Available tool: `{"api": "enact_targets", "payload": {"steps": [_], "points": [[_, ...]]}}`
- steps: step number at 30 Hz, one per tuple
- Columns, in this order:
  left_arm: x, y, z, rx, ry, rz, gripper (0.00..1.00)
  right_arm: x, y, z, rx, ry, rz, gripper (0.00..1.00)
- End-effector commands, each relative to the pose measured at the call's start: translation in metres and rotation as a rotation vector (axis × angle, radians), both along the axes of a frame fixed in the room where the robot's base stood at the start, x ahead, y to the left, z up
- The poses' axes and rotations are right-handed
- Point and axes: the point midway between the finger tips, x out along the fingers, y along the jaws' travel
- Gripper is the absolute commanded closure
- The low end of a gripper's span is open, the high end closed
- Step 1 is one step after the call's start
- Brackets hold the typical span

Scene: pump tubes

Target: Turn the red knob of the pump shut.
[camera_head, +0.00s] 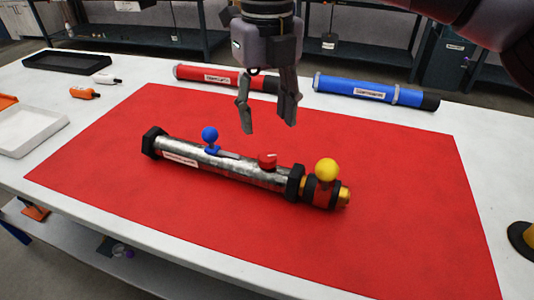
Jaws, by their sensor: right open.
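The pump (225,169) is a metal tube with black end collars, lying on a red mat (150,225). Its red knob (267,160) sits on top, right of the middle. A blue ball-topped knob (210,135) stands on the pump's left part. A yellow ball (327,169) tops the red and black fitting at the right end. My right gripper (268,127) points down above and behind the pump, close to the red knob in the picture. Its fingers are apart with nothing between them. My left gripper is not in view.
A red tube (205,75) and a blue tube (365,90) lie along the back of the white table. A black tray (68,62), a white tray (25,130) and small bottles (85,93) are at the left. The mat's front is clear.

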Motion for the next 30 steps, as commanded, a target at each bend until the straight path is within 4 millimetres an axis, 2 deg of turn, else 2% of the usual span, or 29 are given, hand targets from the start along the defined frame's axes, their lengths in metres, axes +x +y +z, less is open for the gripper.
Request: {"api": "enact_targets", "payload": {"steps": [1, 6, 12, 24, 30], "points": [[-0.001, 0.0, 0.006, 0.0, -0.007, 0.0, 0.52, 0.0, -0.001, -0.015, -0.002, 0.002, 0.001, 0.52], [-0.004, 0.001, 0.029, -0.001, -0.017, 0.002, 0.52, -0.001, 0.0, -0.048, -0.001, 0.003, 0.001, 0.52], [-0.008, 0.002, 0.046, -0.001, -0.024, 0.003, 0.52, 0.0, 0.0, -0.072, -0.001, 0.0, 0.0, 0.52], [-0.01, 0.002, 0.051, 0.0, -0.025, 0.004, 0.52, 0.0, 0.0, -0.079, 0.001, 0.0, -0.001, 0.52], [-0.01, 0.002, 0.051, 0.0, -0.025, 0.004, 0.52, 0.0, 0.0, -0.079, 0.0, 0.0, 0.0, 0.65]]}}
